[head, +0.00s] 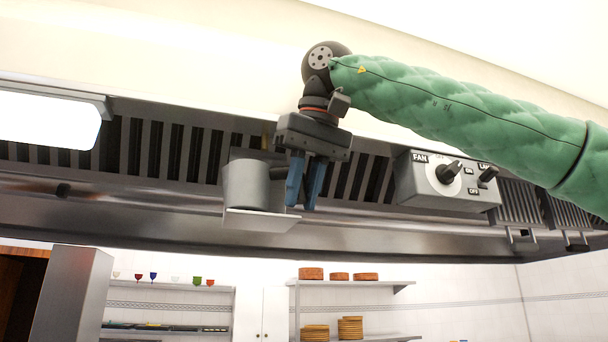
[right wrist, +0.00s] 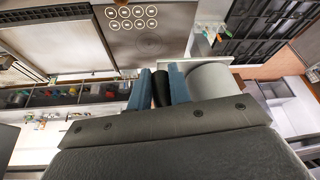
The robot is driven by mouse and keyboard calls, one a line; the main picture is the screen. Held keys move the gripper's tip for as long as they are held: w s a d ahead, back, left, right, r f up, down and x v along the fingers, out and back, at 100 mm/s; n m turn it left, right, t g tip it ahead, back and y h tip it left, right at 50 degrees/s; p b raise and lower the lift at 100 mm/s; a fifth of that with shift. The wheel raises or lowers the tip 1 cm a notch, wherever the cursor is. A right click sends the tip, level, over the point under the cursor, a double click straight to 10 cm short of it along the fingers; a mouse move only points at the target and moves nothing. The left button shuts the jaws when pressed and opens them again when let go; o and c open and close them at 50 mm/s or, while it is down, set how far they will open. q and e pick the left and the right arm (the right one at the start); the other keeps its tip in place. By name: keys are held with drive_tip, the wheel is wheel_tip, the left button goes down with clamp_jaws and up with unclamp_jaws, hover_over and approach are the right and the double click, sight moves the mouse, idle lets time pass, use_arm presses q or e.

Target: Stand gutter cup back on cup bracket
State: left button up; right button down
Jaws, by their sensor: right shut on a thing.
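The gutter cup (head: 247,186) is a grey cylinder below the hood's slatted filters in the head view. It looks upright, over the flat pale plate of the cup bracket (head: 262,221). I cannot tell whether its base touches the plate. My right gripper (head: 303,204) hangs just right of the cup with its blue fingers pointing down. In the right wrist view the fingers (right wrist: 163,72) are shut on a dark piece (right wrist: 160,90) beside the cup (right wrist: 208,83), which looks like its handle. My left gripper is not in view.
A control box (head: 446,181) with fan and lamp knobs is mounted right of the gripper. The slatted filters (head: 170,150) run behind the cup. A lit lamp (head: 48,120) is at the left. Shelves with dishes (head: 352,283) stand far below. The space left of the cup is free.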

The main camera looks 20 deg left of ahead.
drive_tip(key=shift+w, duration=0.1)
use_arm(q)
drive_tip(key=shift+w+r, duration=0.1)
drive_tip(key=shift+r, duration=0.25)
use_arm(e)
drive_tip(key=shift+d, duration=0.15)
drive_tip(key=shift+f, duration=0.1)
drive_tip(key=shift+f, duration=0.1)
drive_tip(key=c, duration=1.3)
unclamp_jaws()
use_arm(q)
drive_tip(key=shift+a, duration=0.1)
